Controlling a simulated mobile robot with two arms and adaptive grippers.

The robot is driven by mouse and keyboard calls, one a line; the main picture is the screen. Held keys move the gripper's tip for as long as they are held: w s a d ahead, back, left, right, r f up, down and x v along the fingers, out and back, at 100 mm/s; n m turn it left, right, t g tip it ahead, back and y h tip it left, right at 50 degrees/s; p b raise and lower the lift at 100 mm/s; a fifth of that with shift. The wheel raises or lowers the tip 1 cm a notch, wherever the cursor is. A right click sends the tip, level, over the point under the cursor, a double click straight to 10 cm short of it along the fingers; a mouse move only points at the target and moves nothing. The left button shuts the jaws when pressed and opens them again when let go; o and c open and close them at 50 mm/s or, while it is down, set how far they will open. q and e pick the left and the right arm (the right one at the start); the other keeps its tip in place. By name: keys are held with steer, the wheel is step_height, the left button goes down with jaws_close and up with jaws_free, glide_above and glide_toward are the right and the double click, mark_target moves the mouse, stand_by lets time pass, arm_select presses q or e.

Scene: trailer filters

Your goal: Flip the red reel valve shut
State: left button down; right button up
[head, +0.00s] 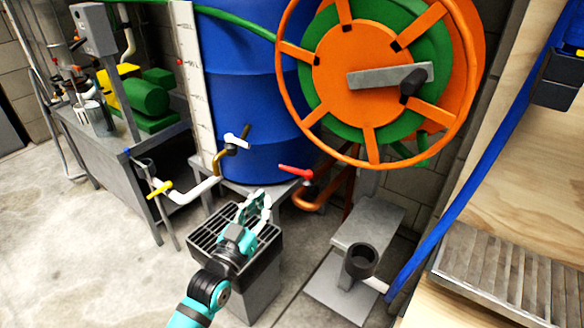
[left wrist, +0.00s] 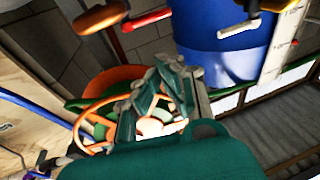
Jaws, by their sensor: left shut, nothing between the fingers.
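The red reel valve handle (head: 293,171) sits on top of a copper pipe (head: 308,203) below the reel, in front of the blue barrel. The lever lies nearly level, pointing left from its pivot. It also shows at the top of the left wrist view (left wrist: 147,20), next to the orange pipe. My left gripper (head: 264,200) is shut and empty, over a grated box, below and left of the red handle and apart from it. Its fingers also show in the left wrist view (left wrist: 165,85). My right gripper is in neither view.
The orange hose reel (head: 380,75) overhangs the valve at the right. A white-lever valve (head: 237,140) and a yellow one (head: 160,190) stand to the left. The blue barrel (head: 235,75) is behind. A grated box (head: 215,222) and a grey pedestal (head: 372,222) stand low in front.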

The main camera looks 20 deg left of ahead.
mark_target(296, 171)
arm_select(q)
steer(key=f+b+x, duration=0.2)
steer(key=b+x, duration=0.1)
steer(key=x, duration=0.9)
steer(key=shift+w+f, duration=0.25)
steer(key=shift+w, duration=0.2)
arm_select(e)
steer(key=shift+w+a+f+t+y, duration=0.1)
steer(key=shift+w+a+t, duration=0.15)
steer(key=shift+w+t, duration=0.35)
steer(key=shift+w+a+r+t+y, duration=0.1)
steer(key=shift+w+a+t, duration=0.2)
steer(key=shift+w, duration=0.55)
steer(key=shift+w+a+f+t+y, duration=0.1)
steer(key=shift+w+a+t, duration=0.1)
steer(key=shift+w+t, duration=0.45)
